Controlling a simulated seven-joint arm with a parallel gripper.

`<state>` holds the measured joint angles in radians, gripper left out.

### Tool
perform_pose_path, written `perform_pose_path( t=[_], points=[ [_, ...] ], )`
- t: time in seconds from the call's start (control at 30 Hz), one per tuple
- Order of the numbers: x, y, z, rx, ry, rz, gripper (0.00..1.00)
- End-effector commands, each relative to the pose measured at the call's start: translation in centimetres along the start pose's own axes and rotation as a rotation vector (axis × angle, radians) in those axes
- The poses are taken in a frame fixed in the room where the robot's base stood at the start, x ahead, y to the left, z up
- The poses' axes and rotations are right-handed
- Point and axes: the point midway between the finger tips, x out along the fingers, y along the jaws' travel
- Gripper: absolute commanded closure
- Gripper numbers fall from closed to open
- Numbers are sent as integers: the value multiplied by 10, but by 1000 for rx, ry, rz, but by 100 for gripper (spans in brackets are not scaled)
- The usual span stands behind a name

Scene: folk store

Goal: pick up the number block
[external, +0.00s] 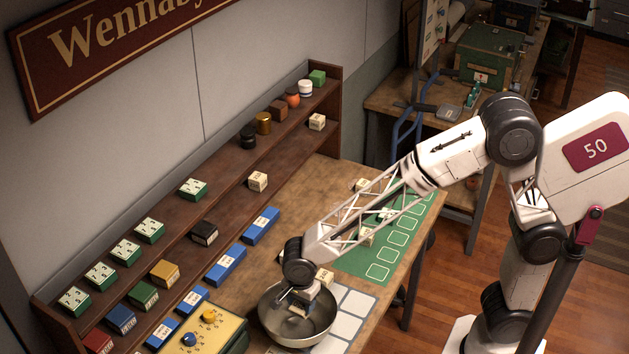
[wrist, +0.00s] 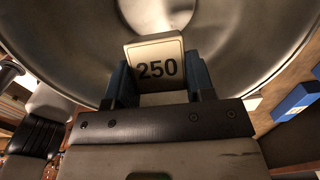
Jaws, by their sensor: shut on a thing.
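A cream number block marked 250 (wrist: 158,68) is between the two fingers of my gripper (wrist: 160,85) in the wrist view. My gripper is shut on it. In the external view my gripper (external: 300,297) is over the metal bowl (external: 270,322), with the held block small and partly hidden there. The bowl's inside (wrist: 215,30) fills the background of the wrist view. I cannot tell whether the block touches the bowl. Other cream blocks sit on the mat (external: 366,237) and on the shelves (external: 258,181).
A yellow panel with knobs (external: 222,325) stands left of the bowl. Blue labelled blocks (external: 261,225) line the shelf's foot. A green mat with outlined squares (external: 405,222) and white squares (external: 357,301) lie to the right. Stepped shelves (external: 180,240) run along the wall.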

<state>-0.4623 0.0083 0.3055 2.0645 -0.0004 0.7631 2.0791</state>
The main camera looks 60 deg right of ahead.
Motion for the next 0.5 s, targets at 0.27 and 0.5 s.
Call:
perform_pose_path(
  t=[0.27, 0.5],
  points=[
    [-36, -1, 0, 0, -1, -2, 78],
    [-45, 0, 0, 0, 0, 0, 78]
  ],
)
